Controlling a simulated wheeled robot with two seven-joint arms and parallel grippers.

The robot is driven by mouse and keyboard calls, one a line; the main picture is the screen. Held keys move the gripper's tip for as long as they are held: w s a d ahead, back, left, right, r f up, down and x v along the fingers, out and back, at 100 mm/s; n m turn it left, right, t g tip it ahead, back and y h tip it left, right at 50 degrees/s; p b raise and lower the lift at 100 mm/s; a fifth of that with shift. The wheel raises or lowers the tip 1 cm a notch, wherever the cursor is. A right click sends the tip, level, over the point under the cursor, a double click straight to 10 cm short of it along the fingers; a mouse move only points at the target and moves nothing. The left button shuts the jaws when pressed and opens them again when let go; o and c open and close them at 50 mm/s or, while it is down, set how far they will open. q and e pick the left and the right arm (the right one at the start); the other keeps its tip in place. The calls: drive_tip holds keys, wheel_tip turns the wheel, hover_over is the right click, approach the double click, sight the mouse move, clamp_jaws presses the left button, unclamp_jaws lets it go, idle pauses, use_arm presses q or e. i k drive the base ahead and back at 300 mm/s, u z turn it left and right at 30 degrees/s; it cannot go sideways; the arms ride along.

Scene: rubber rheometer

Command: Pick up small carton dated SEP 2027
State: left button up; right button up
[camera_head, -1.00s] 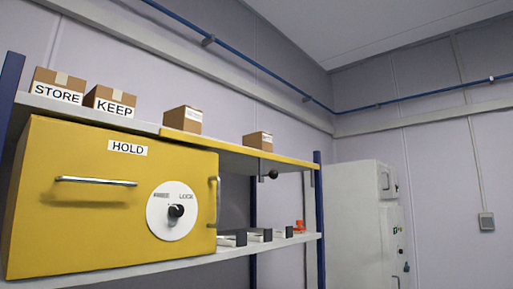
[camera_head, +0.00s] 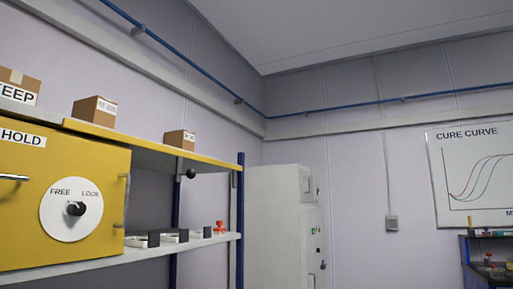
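Two small cartons stand on the top shelf, one brown carton (camera_head: 94,110) left of centre and another brown carton (camera_head: 180,139) further right. Each has a small white label whose print is too small to read, so I cannot tell which is dated SEP 2027. A carton marked KEEP (camera_head: 18,88) is cut by the left edge. Neither of my grippers is in view.
A yellow HOLD box (camera_head: 45,170) with a FREE/LOCK dial (camera_head: 71,210) sits under the top shelf. The lower shelf (camera_head: 120,256) holds several small dark-and-white items and a red item (camera_head: 219,227). A pale cabinet (camera_head: 280,225) stands beyond. A CURE CURVE board (camera_head: 475,170) hangs at right.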

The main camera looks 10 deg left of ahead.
sight(184, 139)
drive_tip(key=z, duration=1)
drive_tip(key=i, duration=2.55)
drive_tip(key=u, duration=3.65)
